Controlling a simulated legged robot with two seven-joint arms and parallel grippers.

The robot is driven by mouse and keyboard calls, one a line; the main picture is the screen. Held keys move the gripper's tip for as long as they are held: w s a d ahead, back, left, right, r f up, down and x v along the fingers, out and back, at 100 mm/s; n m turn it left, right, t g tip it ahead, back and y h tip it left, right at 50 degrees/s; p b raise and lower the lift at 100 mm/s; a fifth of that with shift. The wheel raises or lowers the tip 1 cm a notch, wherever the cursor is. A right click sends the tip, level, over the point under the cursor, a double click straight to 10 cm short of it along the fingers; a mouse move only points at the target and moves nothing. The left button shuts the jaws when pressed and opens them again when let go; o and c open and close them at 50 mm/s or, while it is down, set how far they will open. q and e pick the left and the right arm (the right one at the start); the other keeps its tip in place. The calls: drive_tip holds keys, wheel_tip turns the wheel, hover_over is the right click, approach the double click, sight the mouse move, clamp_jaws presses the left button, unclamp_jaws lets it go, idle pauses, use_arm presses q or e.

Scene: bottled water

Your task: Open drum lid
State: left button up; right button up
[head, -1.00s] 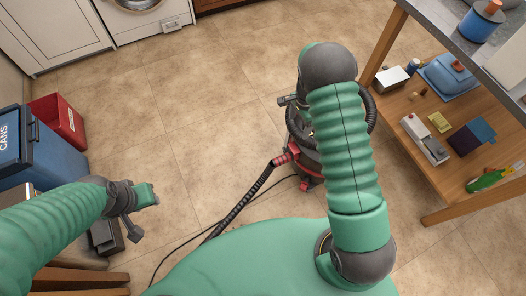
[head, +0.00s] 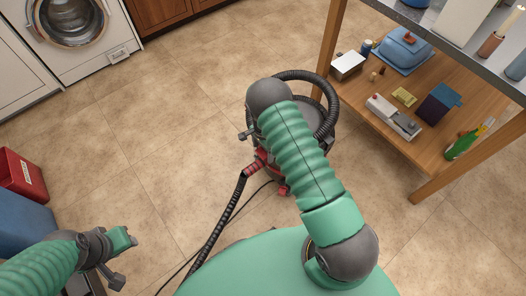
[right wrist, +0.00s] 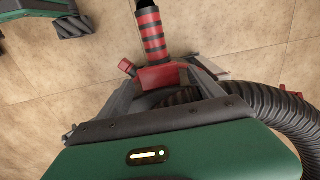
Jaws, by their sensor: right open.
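A red and black canister vacuum (head: 283,165) stands on the floor beneath my right arm, which hides most of its top and lid. Its ribbed hose (head: 219,217) joins a red connector that also shows in the right wrist view (right wrist: 153,35). My right gripper (right wrist: 163,72) is open, with its two grey fingers on either side of the red fitting; I cannot tell whether they touch it. A washing machine (head: 110,32) with a round glass door stands at the upper left. My left gripper (head: 126,260) hangs at the lower left; its jaw state is unclear.
A wooden table (head: 418,155) at the right carries several items on its lower shelf. A red bin (head: 22,172) and a blue bin (head: 22,226) stand at the left edge. A black cord runs by the hose. Tiled floor between is clear.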

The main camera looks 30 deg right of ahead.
drive_tip(key=shift+a+r, duration=0.2)
drive_tip(key=shift+a, duration=0.2)
drive_tip(key=shift+c, duration=1.2)
drive_tip(key=shift+d, duration=0.2)
drive_tip(key=c, duration=1)
clamp_jaws()
drive_tip(key=shift+a, duration=0.1)
